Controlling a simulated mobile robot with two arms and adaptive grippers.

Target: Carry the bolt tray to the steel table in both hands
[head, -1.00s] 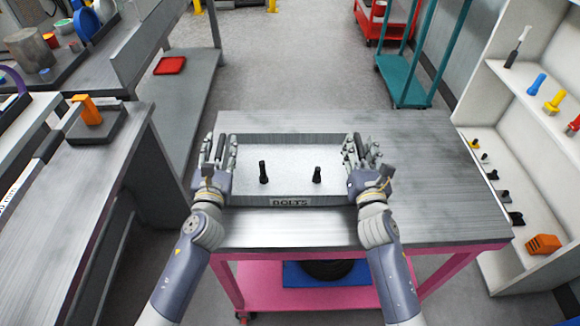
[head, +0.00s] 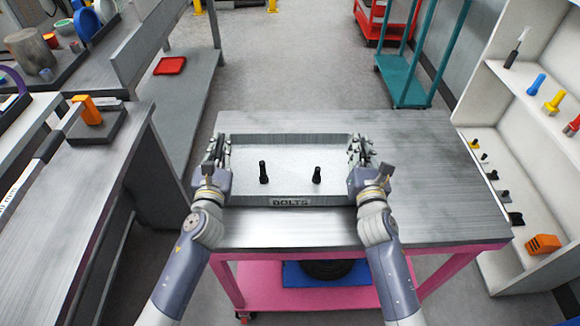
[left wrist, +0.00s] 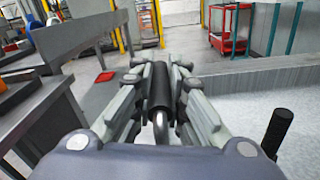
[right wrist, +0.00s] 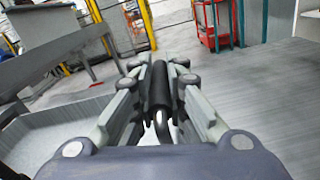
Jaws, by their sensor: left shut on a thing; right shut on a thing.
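The bolt tray (head: 290,201) is a grey metal tray with a label reading BOLTS on its front wall. Two black bolts stand upright in it, a left one (head: 263,172) and a right one (head: 317,175). The tray rests on a steel-topped table (head: 440,200) with a pink frame. My left gripper (head: 219,150) is shut on the black handle (left wrist: 159,90) at the tray's left end. My right gripper (head: 360,150) is shut on the black handle (right wrist: 157,88) at its right end.
A grey workbench (head: 90,190) with an orange-topped block stands at the left. White shelves (head: 530,130) with small parts stand at the right. A teal cart (head: 405,85) and a red cart (head: 385,20) stand behind. Grey floor (head: 290,60) lies open beyond the table.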

